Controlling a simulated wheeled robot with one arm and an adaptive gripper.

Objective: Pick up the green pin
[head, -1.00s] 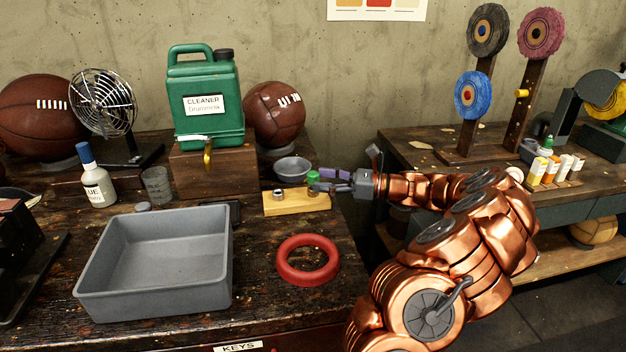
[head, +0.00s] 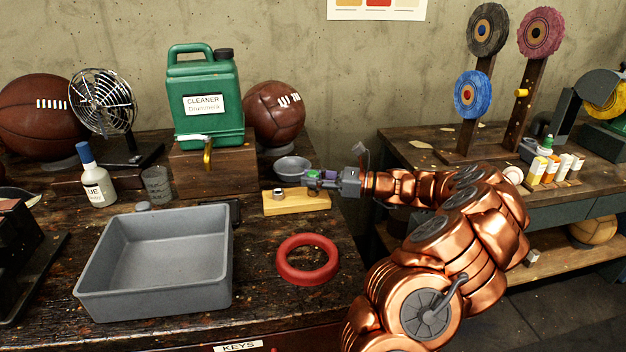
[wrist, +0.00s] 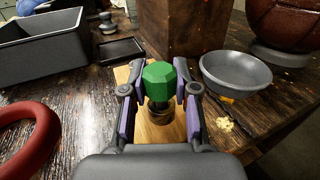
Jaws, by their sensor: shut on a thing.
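The green pin (wrist: 158,80) has a faceted green head and stands upright over the wooden block in the wrist view. In the head view the green pin (head: 312,179) is mostly covered by my fingers. My gripper (wrist: 158,92) is shut on the pin's head, with one purple-lined finger on each side. In the head view my gripper (head: 316,178) reaches in from the right, over the light wooden block (head: 285,206). A metal ring or socket shows beneath the pin in the wrist view; I cannot tell whether the pin still sits in it.
A small grey bowl (head: 291,168) stands just behind the block. A red ring (head: 307,260) lies in front. A large grey tray (head: 90,290) is at the left. The green cleaner canister (head: 205,115) stands on a wooden box behind.

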